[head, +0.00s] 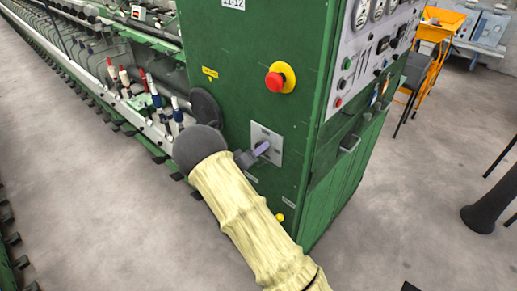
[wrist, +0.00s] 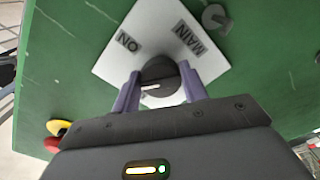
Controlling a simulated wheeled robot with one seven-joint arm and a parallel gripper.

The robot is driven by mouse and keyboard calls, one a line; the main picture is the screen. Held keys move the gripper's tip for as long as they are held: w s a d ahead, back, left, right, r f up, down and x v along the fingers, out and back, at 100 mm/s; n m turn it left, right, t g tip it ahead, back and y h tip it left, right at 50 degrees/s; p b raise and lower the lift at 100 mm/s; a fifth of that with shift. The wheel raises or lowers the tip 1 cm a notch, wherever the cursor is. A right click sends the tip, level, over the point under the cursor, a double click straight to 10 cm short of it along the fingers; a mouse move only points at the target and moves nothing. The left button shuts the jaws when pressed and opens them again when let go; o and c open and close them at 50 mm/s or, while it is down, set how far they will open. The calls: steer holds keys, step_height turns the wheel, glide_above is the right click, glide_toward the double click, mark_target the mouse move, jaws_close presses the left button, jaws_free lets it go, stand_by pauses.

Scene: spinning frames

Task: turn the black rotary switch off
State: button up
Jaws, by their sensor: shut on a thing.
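The black rotary switch (wrist: 158,74) sits on a pale plate (wrist: 118,55) on the green cabinet. The words ON and MAIN on the plate appear upside down in the wrist view. A white mark on the knob lies roughly level in that picture. My gripper (wrist: 159,82) is shut on the knob, one purple finger on each side. In the head view my gripper (head: 262,149) reaches the plate (head: 267,136) on the cabinet's front; the knob is hidden there. Any OFF lettering is not visible.
A red emergency button on a yellow base (head: 275,81) is above the plate on the green cabinet (head: 235,50). A control panel (head: 362,62) with a handle is on the cabinet's right side. Spinning machinery (head: 100,60) runs off left.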

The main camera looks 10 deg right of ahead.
steer(key=n, duration=0.1)
steer(key=n+p, duration=0.1)
steer(key=n, duration=0.1)
steer(key=shift+a+r+n, duration=0.1)
steer(key=shift+r+n, duration=0.15)
steer(key=shift+n, duration=0.15)
steer(key=shift+n+p, duration=0.65)
steer(key=shift+n, duration=0.85)
steer(key=o, duration=0.9)
steer(key=shift+a+f, duration=0.1)
steer(key=shift+o, duration=0.4)
steer(key=shift+f, duration=0.1)
